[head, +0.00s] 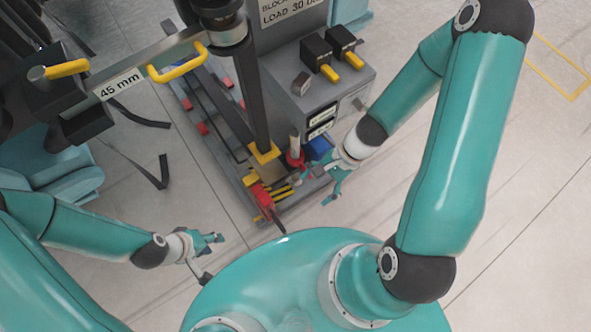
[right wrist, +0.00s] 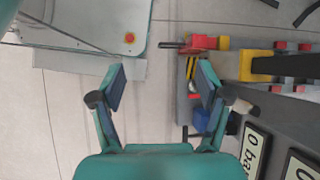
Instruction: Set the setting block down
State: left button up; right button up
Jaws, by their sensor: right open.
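I cannot tell for sure which thing is the setting block. A small dark grey block (head: 302,83) sits on top of the grey console (head: 350,88), apart from both grippers. My right gripper (head: 318,173) is beside the low end of the track unit, near a blue piece (head: 319,147) and a red-based post (head: 295,158). In the right wrist view this gripper (right wrist: 163,75) is open, with bare floor between its fingers. My left gripper (head: 214,239) hangs over the floor left of the track unit; its fingers are too small to judge.
Two black blocks with yellow handles (head: 328,73) stand on the console. A bar marked 45 mm (head: 120,82) with yellow handles crosses the upper left. A dark upright post (head: 253,100) rises from the track unit (head: 213,110). Floor is clear at right.

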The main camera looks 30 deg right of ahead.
jog(key=a+f+n+h, duration=0.2)
jog(key=a+f+n, duration=0.4)
jog(key=n, duration=0.7)
jog(key=shift+a+f+n+t+h, duration=0.2)
jog(key=shift+a+n+t+h, duration=0.1)
jog(key=shift+a+t, duration=0.1)
jog(key=shift+w+d, duration=0.1)
notch_tip(320, 180, up, 7)
jog(key=p, duration=0.7)
